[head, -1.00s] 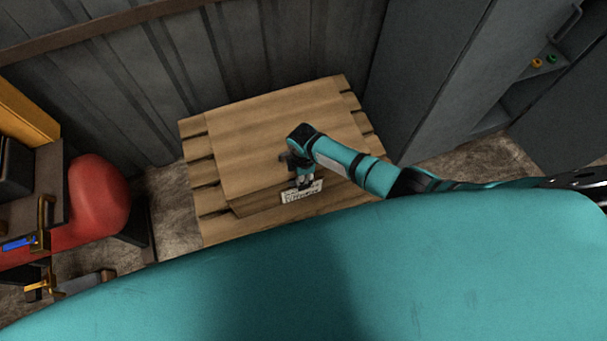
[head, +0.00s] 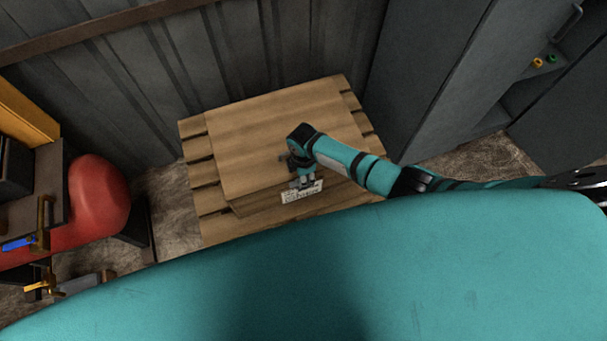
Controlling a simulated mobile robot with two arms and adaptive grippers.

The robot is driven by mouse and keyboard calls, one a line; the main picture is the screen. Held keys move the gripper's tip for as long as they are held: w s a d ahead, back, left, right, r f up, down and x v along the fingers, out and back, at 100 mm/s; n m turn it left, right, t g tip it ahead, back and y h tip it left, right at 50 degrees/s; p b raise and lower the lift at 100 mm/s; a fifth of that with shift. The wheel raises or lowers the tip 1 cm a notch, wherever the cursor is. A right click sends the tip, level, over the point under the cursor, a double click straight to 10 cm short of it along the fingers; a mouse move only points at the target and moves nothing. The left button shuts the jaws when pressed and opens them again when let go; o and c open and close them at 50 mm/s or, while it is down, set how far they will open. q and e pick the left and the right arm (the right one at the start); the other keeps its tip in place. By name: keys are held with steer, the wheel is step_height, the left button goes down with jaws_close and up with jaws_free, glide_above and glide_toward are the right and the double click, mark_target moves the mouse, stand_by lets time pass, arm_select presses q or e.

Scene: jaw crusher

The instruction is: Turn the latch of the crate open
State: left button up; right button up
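The wooden crate (head: 255,140) stands on a slatted pallet (head: 200,172) in the middle of the head view. A pale label (head: 301,193) with dark print shows at its near front edge. My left gripper is not in view.
A red rounded object (head: 98,195) and a bench with tools (head: 25,215) stand at the left. A corrugated wall (head: 150,80) is behind the crate. A grey cabinet (head: 425,75) stands close on the right. Bare floor (head: 175,215) shows left of the pallet.

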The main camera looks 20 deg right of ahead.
steer(key=shift+r, duration=0.15)
step_height(320, 180, up, 12)
stand_by(0.7)
steer(key=shift+s, duration=0.1)
